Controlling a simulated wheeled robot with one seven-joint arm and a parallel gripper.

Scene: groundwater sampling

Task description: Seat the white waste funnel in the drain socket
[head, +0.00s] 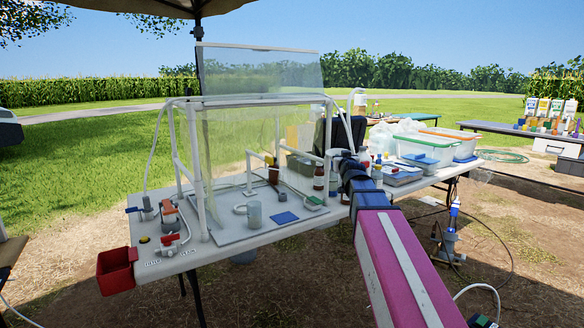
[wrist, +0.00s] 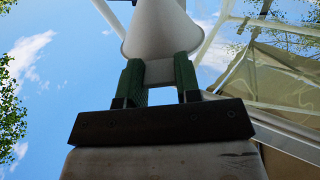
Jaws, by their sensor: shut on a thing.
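The white funnel (wrist: 158,28) fills the top middle of the wrist view, its wide cone above a narrower pale part. My gripper (wrist: 158,70) has its two green fingers on either side of that narrow part and is shut on it. Sky lies behind the funnel and its top is cut off by the frame. In the head view my magenta arm reaches to the right part of the table, and I cannot make out my gripper or the funnel there. I cannot pick out the drain socket with certainty in either view.
A white table (head: 220,258) carries a clear-panelled pipe frame (head: 202,175), a grey mug (head: 254,214) and a blue pad (head: 286,218). A red bin (head: 116,270) hangs at its left end. Bottles and a green-rimmed tub (head: 425,148) crowd the right end.

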